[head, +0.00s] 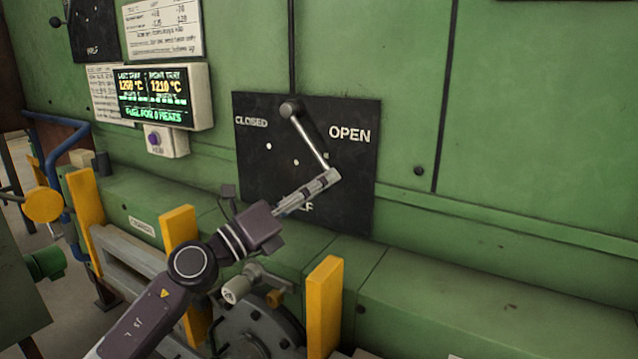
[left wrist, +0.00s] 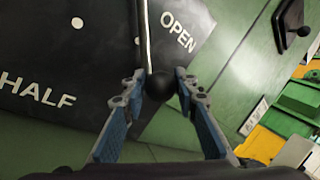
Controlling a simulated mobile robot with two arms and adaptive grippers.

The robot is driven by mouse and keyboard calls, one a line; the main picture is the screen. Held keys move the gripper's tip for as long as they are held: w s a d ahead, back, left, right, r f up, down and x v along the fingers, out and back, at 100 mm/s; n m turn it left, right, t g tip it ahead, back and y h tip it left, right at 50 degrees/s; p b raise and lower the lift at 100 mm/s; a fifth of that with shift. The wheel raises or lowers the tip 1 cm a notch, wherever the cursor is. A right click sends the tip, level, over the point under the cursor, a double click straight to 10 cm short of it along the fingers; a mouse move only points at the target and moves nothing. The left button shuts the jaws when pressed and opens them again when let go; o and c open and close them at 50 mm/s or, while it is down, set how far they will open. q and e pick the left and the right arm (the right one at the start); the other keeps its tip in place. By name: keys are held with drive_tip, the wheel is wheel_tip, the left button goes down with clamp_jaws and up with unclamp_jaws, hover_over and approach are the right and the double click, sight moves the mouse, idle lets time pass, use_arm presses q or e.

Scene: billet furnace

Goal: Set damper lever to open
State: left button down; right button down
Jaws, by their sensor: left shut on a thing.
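The damper lever (head: 311,138) is a thin metal rod on a black plate (head: 252,185) marked CLOSED, HALF and OPEN. Its dark round pivot is at the upper middle of the plate. The rod slants down and right from it, ending just below the word OPEN. My left gripper (head: 329,178) is at the rod's lower end. In the left wrist view, my left gripper (left wrist: 161,85) is shut on the lever's black ball knob (left wrist: 160,87), one finger on each side. There the rod runs beside a white dot near OPEN. My right gripper is not in view.
A display box (head: 160,97) with a purple button below it is on the green wall at the left. Yellow posts (head: 324,300) and a grey round fitting (head: 250,325) stand below the plate.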

use_arm(q)
drive_tip(key=shift+s+r, duration=0.1)
drive_tip(key=shift+r, duration=0.25)
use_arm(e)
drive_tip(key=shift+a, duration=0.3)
use_arm(q)
drive_tip(key=c, duration=1.8)
unclamp_jaws()
drive_tip(key=shift+o, duration=1.3)
drive_tip(key=shift+d, duration=0.15)
drive_tip(key=shift+f, duration=0.15)
drive_tip(key=shift+a+f, duration=0.15)
drive_tip(key=shift+a, duration=0.1)
drive_tip(key=v, duration=1.1)
drive_tip(key=shift+s, duration=0.3)
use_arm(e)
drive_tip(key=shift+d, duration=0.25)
use_arm(q)
drive_tip(key=shift+a, duration=0.15)
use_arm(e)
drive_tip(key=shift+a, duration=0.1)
